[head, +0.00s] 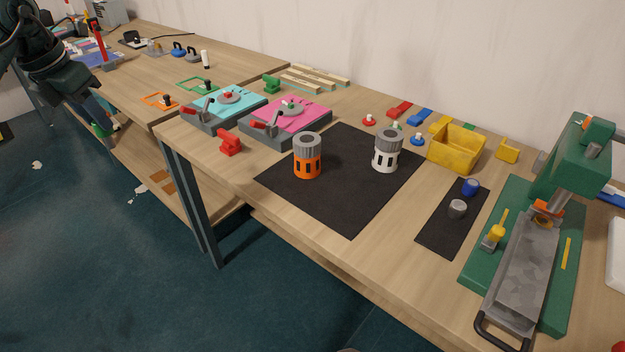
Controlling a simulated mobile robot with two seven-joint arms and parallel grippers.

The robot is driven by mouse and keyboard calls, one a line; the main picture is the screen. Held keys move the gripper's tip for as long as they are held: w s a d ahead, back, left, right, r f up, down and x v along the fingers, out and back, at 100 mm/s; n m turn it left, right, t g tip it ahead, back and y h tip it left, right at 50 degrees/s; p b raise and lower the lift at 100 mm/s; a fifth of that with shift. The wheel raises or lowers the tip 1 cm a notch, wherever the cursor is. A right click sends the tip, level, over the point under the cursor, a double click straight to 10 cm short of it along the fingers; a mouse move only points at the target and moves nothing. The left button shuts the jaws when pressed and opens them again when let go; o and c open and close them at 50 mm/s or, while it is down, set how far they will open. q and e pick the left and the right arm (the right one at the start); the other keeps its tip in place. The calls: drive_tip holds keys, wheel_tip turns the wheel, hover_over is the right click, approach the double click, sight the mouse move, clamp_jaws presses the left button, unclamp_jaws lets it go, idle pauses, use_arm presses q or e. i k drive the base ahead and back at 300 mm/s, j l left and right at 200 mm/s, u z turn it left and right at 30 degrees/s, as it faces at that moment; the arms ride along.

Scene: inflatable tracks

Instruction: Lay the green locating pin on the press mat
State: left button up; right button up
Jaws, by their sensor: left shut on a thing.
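My left gripper (112,126) hangs low at the far left, beside the workbench and over the lower shelf area. It is shut on a small green piece, the green locating pin (102,131), which is mostly hidden by the fingers. A narrow black mat, which I take as the press mat (435,237), lies left of the green press (573,160). A blue-topped piece (470,187) and a grey knob (457,208) stand on it. My left gripper is far from this mat. My right gripper is not in view.
A larger black mat (350,212) holds an orange cylinder (307,160) and a white cylinder (385,155). Cyan (207,106) and pink (312,113) fixtures stand left of it. A yellow bin (447,158) stands behind the narrow mat, whose front part is bare.

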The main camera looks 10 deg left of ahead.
sight(441, 240)
drive_tip(key=i+j+z, duration=0.1)
drive_tip(key=z, duration=0.3)
drive_tip(key=i+j+z, duration=0.1)
drive_tip(key=z, duration=0.3)
drive_tip(key=j+z, duration=0.25)
drive_tip(key=z, duration=0.2)
drive_tip(key=i+j+z, duration=0.1)
drive_tip(key=z, duration=0.3)
drive_tip(key=j+z, duration=0.55)
drive_tip(key=z, duration=0.2)
drive_tip(key=j+z, duration=0.4)
drive_tip(key=i+l, duration=0.05)
drive_tip(key=l, duration=0.05)
